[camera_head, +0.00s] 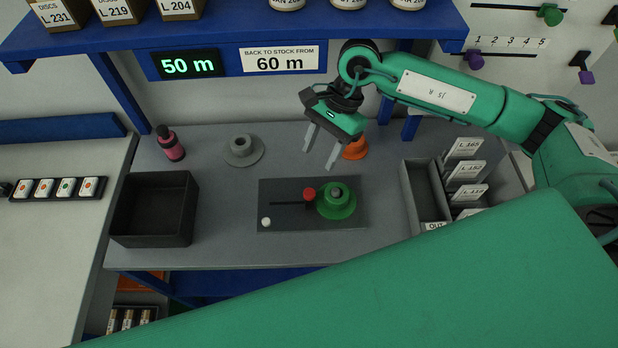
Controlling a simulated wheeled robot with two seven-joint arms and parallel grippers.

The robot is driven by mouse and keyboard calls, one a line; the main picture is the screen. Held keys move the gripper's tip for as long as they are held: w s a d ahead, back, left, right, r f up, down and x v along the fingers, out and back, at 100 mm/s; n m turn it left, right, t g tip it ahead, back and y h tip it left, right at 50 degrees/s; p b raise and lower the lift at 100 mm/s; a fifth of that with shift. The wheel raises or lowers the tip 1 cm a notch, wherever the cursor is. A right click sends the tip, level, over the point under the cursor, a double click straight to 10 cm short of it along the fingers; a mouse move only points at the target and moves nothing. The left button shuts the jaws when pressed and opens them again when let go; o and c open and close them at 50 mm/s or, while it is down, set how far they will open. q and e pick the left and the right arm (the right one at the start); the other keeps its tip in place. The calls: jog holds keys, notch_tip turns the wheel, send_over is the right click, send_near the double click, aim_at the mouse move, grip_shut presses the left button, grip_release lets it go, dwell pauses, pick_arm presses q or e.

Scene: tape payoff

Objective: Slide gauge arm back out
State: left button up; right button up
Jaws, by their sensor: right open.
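A dark plate (280,221) lies on the grey bench. A straight slot runs across it, and a red knob (309,194), which looks like the gauge arm's handle, stands at the slot's right end. The knob is close beside a green flanged reel (338,207) with a grey centre; I cannot tell whether they touch. A small white button (265,222) is at the plate's front left. My right gripper (320,158) is open and empty, pointing down above the bench behind the plate, apart from the knob. My left gripper is not in view.
A grey flanged piece (241,152) and a red bottle (170,143) stand back left. An orange piece (355,149) is partly behind my right gripper. A black bin (154,209) is left, a card rack (424,193) right. The display (187,65) reads 50 m; the sign (280,59) says 60 m.

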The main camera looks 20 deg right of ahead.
aim_at(309, 192)
jog(key=shift+h, duration=0.3)
jog(key=p+x, duration=0.1)
jog(key=x, duration=0.2)
jog(key=p+x, duration=0.1)
jog(key=x, duration=0.3)
jog(key=d+p+x, duration=0.1)
jog(key=p+x, duration=0.1)
jog(key=x, duration=0.1)
jog(key=shift+w+f, duration=0.15)
jog(key=shift+f, duration=0.35)
jog(key=shift+a+f, duration=0.15)
jog(key=shift+f, duration=0.35)
jog(key=shift+c, duration=0.2)
grip_shut()
jog(key=shift+a, duration=0.1)
